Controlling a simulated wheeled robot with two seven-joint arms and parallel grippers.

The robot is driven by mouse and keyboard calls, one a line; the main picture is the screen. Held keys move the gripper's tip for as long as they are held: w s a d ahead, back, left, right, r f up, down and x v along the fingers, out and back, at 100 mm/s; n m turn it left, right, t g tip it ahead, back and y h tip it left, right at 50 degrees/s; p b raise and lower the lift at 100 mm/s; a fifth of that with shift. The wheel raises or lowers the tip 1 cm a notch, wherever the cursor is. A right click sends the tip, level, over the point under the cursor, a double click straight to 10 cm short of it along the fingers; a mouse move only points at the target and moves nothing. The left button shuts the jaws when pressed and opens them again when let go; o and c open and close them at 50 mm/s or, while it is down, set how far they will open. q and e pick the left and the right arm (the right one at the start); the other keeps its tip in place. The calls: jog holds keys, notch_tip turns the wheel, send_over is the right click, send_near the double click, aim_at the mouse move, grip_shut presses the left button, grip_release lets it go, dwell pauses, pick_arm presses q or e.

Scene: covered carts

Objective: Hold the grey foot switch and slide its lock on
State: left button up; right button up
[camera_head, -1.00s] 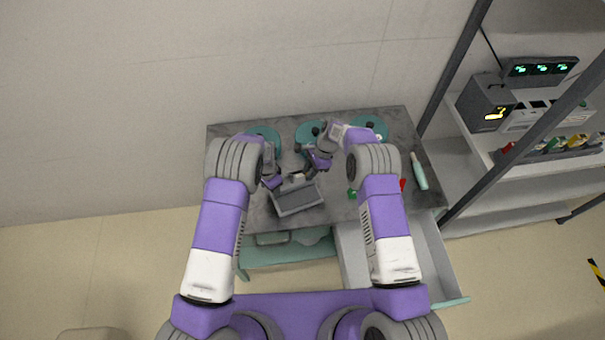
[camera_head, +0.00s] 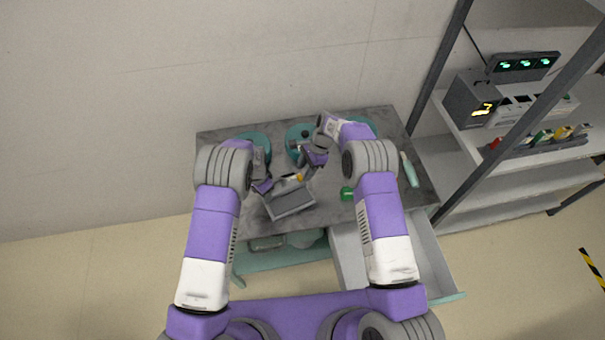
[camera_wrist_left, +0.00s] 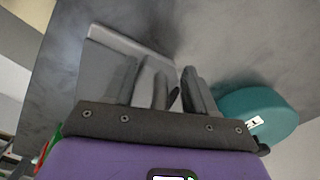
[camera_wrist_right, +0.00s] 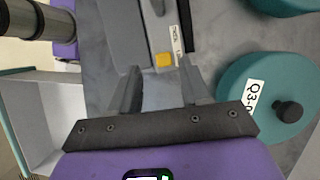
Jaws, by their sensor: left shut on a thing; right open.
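The grey foot switch (camera_head: 291,204) lies on the cart's dark top, in front of both grippers. My left gripper (camera_head: 269,187) is shut on its left end. The left wrist view shows the switch's grey body (camera_wrist_left: 112,62) running into the fingers (camera_wrist_left: 158,90). My right gripper (camera_head: 306,174) is open at its far right edge. In the right wrist view a yellow square (camera_wrist_right: 163,60) sits beside a white label on the switch's edge, just beyond and between the open fingertips (camera_wrist_right: 160,84). The label's lettering is too small to read surely.
Teal round lids (camera_head: 299,136) stand along the cart's back; one has a dark knob and label (camera_wrist_right: 262,98). A green item (camera_head: 347,194) and a pale teal bottle (camera_head: 409,170) are to the right. An open drawer (camera_head: 437,262) juts from the front.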

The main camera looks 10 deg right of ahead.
pick_arm(q)
jog(key=shift+d, duration=0.1)
grip_shut()
pick_arm(e)
jog(key=v, duration=0.9)
jog(key=shift+f, duration=0.1)
pick_arm(q)
jog(key=o, duration=1.6)
grip_release()
